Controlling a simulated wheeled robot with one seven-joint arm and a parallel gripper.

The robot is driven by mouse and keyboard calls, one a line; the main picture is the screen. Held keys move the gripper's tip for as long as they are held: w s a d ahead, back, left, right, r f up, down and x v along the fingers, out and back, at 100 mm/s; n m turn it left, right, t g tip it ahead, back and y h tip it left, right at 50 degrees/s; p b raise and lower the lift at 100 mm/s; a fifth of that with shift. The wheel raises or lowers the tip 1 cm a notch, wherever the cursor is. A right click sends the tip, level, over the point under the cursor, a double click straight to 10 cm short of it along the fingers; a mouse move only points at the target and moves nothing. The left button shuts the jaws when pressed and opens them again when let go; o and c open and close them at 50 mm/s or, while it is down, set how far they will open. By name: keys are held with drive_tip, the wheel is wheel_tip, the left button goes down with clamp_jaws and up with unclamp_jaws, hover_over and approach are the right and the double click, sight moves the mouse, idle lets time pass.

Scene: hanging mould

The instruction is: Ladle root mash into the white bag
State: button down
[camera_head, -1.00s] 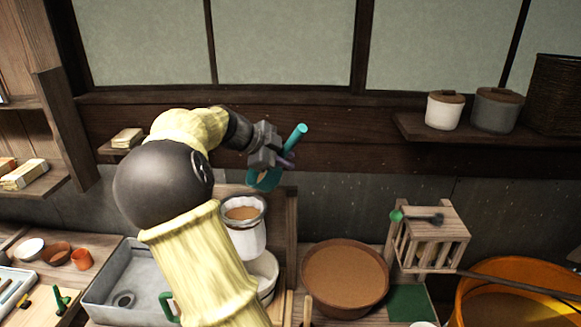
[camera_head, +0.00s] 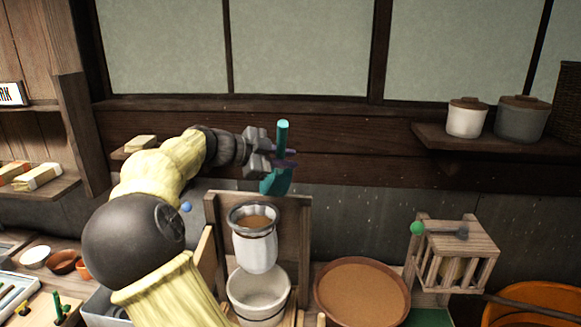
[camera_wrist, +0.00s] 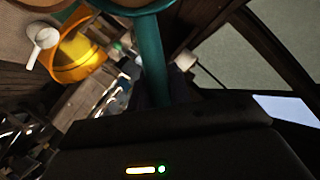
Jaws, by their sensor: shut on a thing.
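My gripper (camera_head: 270,153) is shut on a teal ladle (camera_head: 282,133), its handle nearly upright above the jaws and its scoop below them. The ladle's teal handle also crosses the wrist view (camera_wrist: 152,62). The scoop is just above and slightly right of the mouth of the white bag (camera_head: 256,250), apart from it. The bag hangs open from a grey ring with brown root mash (camera_head: 254,222) inside near the top. I cannot see whether the scoop holds mash. A wide brown bowl (camera_head: 405,308) of similar mash stands to the right.
A pale pot (camera_head: 258,290) stands under the bag, with a wooden back board (camera_head: 297,225) behind it. A slatted wooden box (camera_head: 455,262) and an orange tub (camera_head: 530,298) are at the right. A shelf with lidded pots (camera_head: 467,118) is above.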

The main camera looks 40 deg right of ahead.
drive_tip(key=w+a+f+g+h+b, duration=0.1)
drive_tip(key=a+h+b, duration=0.4)
drive_tip(key=b, duration=0.8)
drive_tip(key=shift+w+a+n+g, duration=0.4)
drive_tip(key=shift+w+a, duration=0.05)
drive_tip(key=shift+w, duration=0.35)
idle(1.4)
